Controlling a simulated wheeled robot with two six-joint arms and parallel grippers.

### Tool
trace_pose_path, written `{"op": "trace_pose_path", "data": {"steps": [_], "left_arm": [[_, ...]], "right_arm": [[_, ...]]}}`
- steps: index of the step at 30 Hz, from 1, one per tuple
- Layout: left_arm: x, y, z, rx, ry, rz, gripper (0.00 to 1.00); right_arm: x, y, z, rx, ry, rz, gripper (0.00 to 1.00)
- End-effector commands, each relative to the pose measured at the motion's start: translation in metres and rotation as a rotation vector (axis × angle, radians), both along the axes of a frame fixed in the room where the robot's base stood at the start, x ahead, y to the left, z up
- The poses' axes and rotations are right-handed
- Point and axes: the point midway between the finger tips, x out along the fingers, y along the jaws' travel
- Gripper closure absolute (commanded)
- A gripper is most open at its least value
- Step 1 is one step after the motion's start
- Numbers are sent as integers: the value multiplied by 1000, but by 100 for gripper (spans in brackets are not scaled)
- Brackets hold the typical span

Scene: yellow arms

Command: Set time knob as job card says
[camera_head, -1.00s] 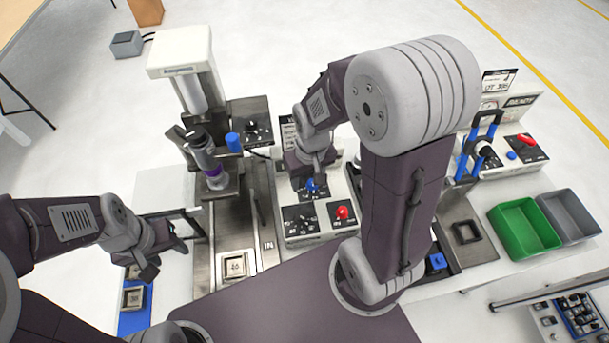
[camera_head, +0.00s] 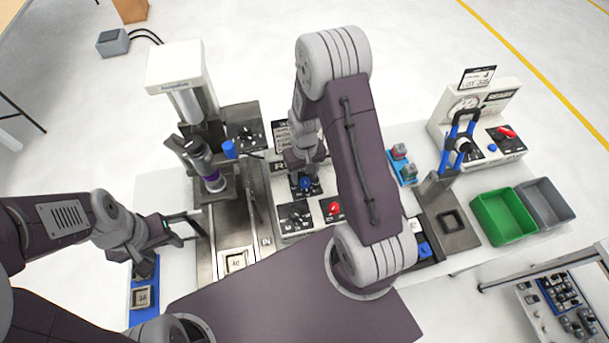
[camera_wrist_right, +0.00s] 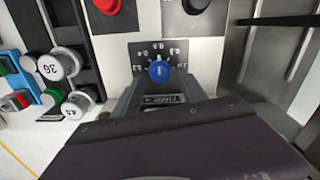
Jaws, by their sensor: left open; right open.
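The blue time knob (camera_head: 305,184) sits on a black dial plate of the control panel. In the right wrist view the knob (camera_wrist_right: 158,70) has a white mark, roughly vertical in the picture, and numbers around it that appear upside down. My right gripper (camera_head: 304,166) is open at the knob; its fingers (camera_wrist_right: 160,88) stand on both sides just below the knob in the wrist view, and contact cannot be told. My left gripper (camera_head: 192,228) is open and empty at the left. A white printed card (camera_head: 282,136) stands behind the panel, partly hidden and unreadable.
The panel also has a black knob (camera_head: 295,214) and a red button (camera_head: 333,207). A press (camera_head: 182,70) stands left. A blue-handled lever press (camera_head: 460,135), a lot card (camera_head: 477,76), a green bin (camera_head: 503,216) and a grey bin (camera_head: 546,203) are right. My right arm hides part of the bench.

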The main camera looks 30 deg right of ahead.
Motion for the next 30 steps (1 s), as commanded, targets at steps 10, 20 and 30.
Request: {"op": "trace_pose_path", "data": {"steps": [10,20,30], "left_arm": [[0,0,4,0,0,0,51],[0,0,4,0,0,0,51],[0,0,3,0,0,0,51]], "right_arm": [[0,0,-22,0,-2,0,51],[0,0,-21,0,-1,0,100],[1,0,-21,0,-2,-66,100]]}}
